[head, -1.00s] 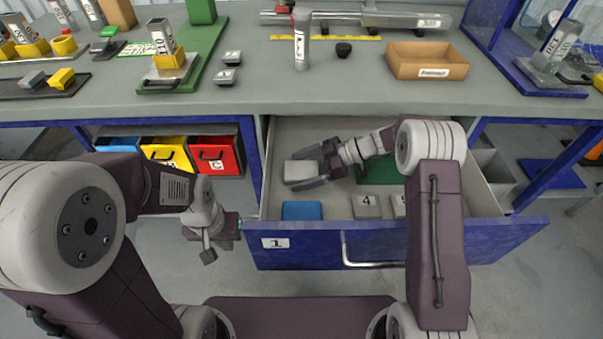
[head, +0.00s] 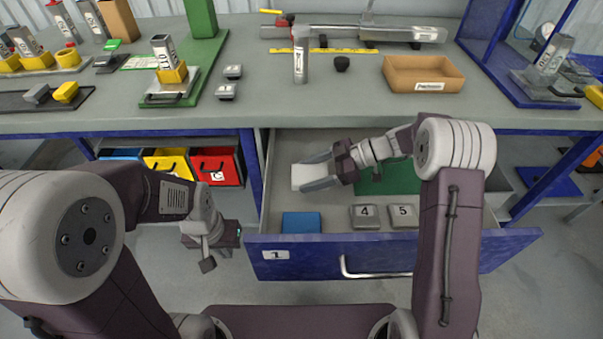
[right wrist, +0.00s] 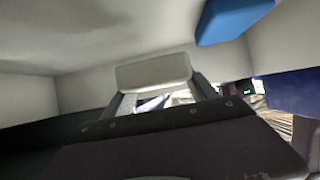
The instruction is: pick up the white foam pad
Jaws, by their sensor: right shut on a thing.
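The white foam pad (head: 305,177) is between the fingers of my right gripper (head: 318,172), inside the open drawer in the head view. The right gripper is shut on it, and the pad stands out past the fingertips. In the right wrist view the pad (right wrist: 154,73) spans the two fingers, with the drawer walls around it. I cannot tell for sure how far it is above the drawer floor. My left gripper (head: 207,258) hangs outside the drawer, left of its front; I cannot make out its fingers clearly.
The open drawer (head: 277,222), with a blue front, also holds a blue pad (head: 301,222), grey blocks marked 4 (head: 365,216) and 5 (head: 403,215), and a green piece (head: 385,178). The worktop above carries an orange tray (head: 424,73). Coloured bins (head: 217,166) stand at left.

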